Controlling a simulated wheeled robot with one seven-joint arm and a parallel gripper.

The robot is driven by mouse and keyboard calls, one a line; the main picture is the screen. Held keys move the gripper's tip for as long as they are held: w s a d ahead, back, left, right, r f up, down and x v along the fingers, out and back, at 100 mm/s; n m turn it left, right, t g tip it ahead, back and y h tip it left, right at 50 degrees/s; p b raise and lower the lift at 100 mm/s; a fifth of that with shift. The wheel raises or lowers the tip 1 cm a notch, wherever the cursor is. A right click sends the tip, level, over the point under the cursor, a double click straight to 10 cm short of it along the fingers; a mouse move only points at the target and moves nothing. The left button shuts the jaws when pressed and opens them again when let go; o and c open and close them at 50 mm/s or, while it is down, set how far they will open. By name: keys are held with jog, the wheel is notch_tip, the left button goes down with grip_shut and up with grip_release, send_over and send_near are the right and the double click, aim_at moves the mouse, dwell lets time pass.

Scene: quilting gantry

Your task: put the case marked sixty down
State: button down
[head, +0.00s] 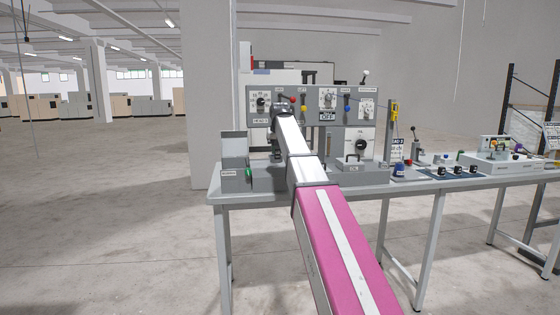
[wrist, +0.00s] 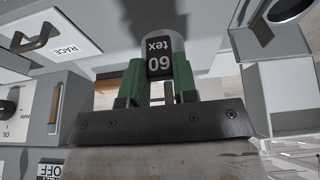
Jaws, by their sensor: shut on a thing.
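The case marked sixty (wrist: 160,52) shows in the wrist view, a grey rounded piece with a black label reading "60 tex", upside down in the picture. My gripper (wrist: 160,78) is shut on it, with a green finger on either side. Its lower end is hidden behind the fingers and the dark gripper body. In the head view my arm reaches to the bench in front of the control panel, and I cannot make out the case there.
The grey bench (head: 300,192) carries a control panel (head: 345,105) with knobs and levers. A grey box with an upright plate (head: 233,146) stands at its left end. In the wrist view a box marked "RACE" (wrist: 38,62) is close by at left. Open floor lies left of the bench.

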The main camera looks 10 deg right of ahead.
aim_at(280, 158)
jog(key=shift+w+d+f, duration=0.15)
jog(key=shift+d+f, duration=0.15)
jog(key=shift+d, duration=0.25)
jog(key=shift+f, duration=2)
jog(key=shift+f, duration=0.15)
jog(key=c, duration=0.9)
grip_release()
